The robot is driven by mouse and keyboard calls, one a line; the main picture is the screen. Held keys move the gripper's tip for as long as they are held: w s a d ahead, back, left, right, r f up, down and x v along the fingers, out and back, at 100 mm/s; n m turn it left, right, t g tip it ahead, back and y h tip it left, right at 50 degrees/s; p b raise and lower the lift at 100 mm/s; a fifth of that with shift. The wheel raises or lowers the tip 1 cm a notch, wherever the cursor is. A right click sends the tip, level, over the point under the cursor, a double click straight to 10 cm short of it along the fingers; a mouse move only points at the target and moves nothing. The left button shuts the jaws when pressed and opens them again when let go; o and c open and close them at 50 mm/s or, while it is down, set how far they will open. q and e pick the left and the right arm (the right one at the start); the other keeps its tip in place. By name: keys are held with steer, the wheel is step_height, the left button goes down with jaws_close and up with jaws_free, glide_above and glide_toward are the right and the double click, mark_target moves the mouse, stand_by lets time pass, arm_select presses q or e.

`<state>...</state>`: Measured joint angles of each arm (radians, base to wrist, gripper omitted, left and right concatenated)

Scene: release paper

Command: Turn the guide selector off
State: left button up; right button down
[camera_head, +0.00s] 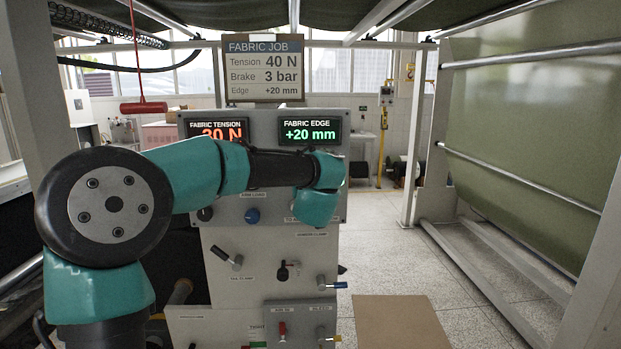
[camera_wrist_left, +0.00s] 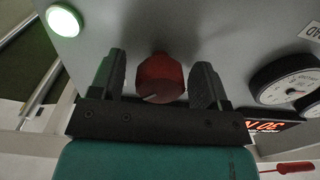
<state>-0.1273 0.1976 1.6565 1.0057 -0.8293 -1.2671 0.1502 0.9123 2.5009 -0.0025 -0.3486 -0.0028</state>
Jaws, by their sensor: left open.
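My left gripper (camera_wrist_left: 157,82) is open in the left wrist view, with one dark finger on each side of a red knob (camera_wrist_left: 160,78) on the grey panel. The knob carries a pale pointer mark. I cannot tell whether the fingers touch it, and no label for it is readable, so I cannot confirm it is the guide selector. In the head view my left arm reaches across the upper control panel (camera_head: 225,212) and hides the gripper and that knob. My right gripper is in neither view.
The fabric tension display (camera_head: 215,128) and the fabric edge display (camera_head: 310,130), reading +20 mm, sit on the panel under a job sign (camera_head: 263,68). A lit lamp (camera_wrist_left: 64,20) and a round gauge (camera_wrist_left: 285,80) flank the knob. A red pull handle (camera_head: 143,107) hangs left.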

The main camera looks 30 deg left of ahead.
arm_select(q)
steer(key=c, duration=0.9)
steer(key=shift+c, duration=0.2)
steer(key=shift+n, duration=0.5)
steer(key=n, duration=0.3)
steer(key=shift+n, duration=2.4)
steer(key=o, duration=0.9)
